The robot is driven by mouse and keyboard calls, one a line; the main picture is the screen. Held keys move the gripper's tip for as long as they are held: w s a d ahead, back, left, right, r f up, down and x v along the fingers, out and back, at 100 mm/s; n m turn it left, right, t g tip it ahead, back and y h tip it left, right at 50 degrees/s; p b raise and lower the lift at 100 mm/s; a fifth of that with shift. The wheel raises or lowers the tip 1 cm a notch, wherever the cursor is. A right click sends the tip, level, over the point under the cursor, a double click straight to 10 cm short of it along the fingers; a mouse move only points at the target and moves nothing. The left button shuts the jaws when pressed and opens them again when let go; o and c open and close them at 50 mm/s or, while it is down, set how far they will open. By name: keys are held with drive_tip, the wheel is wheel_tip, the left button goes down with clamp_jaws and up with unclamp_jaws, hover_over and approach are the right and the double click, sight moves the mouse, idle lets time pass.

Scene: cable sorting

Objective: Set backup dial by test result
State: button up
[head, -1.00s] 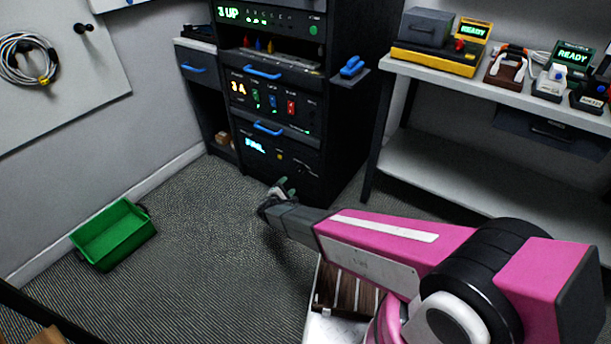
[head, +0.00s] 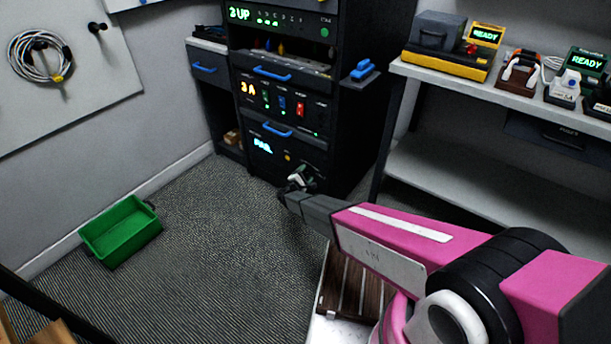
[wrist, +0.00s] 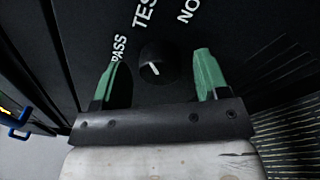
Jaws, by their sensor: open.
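The dial (wrist: 155,64) is a round black knob with a short white mark, on a black panel. Lettering around it reads PASS (wrist: 119,48) at left, TES at the top and NO at right, the last two cut off. The mark appears to point up and slightly left; which label it is set to is unclear. My gripper (wrist: 156,76) is open, its green fingers on either side of the dial, with gaps to it. In the head view my gripper (head: 298,182) is at the rack's lower front, hiding the dial. The lower cyan display (head: 263,146) looks like FAIL, but is blurred.
A shelf bench (head: 470,85) with several devices stands at right. A green bin (head: 121,232) lies on open carpet at left.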

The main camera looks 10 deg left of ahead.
drive_tip(key=c, duration=0.9)
drive_tip(key=shift+n, duration=0.3)
drive_tip(key=n, duration=0.4)
drive_tip(key=shift+g, duration=0.4)
drive_tip(key=shift+r+n, duration=0.1)
drive_tip(key=shift+n, duration=1.9)
drive_tip(key=o, duration=0.9)
